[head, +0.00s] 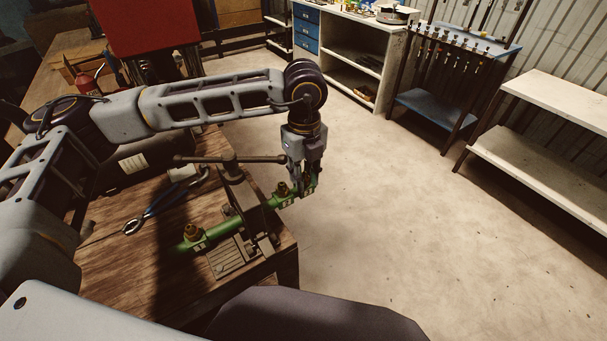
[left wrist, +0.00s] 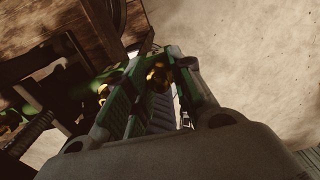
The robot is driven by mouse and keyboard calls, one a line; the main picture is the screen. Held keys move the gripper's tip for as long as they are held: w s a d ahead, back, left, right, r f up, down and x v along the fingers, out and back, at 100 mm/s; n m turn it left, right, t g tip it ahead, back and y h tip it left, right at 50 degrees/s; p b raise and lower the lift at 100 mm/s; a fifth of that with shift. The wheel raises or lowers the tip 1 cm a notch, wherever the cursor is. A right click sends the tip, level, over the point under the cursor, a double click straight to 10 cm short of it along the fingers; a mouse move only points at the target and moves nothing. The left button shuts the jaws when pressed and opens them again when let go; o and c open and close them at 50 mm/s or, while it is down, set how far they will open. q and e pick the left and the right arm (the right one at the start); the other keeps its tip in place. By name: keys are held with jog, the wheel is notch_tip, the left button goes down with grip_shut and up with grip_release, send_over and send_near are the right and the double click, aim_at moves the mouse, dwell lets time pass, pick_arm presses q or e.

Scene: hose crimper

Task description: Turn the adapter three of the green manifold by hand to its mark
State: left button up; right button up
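The green manifold (head: 262,207) lies clamped across the vise (head: 240,195) at the bench corner. One brass adapter (head: 192,232) stands near its left end and another brass adapter (head: 282,189) stands right of the vise jaws. My left gripper (head: 304,188) points down over the manifold's right end, which sticks out past the bench, and mostly hides the adapter there. In the left wrist view that brass adapter (left wrist: 158,77) sits between the fingertips; whether both fingers press on it cannot be told. Another brass adapter (left wrist: 103,92) is beside the left finger. The marks are too small to make out.
The vise's bar handle (head: 230,158) sticks out under my left forearm. Blue-handled pliers (head: 150,212) lie on the wooden bench (head: 130,265). The floor right of the bench is clear, up to a tool rack (head: 440,100) and white shelves (head: 540,140).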

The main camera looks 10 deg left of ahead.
pick_arm(q)
grip_shut()
jog(key=n, duration=0.4)
jog(key=shift+n, duration=1.5)
jog(key=o, duration=0.6)
grip_release()
jog(key=shift+o, duration=0.2)
jog(key=shift+r, duration=0.15)
jog(key=shift+r+p, duration=1.1)
jog(key=shift+r, duration=1.3)
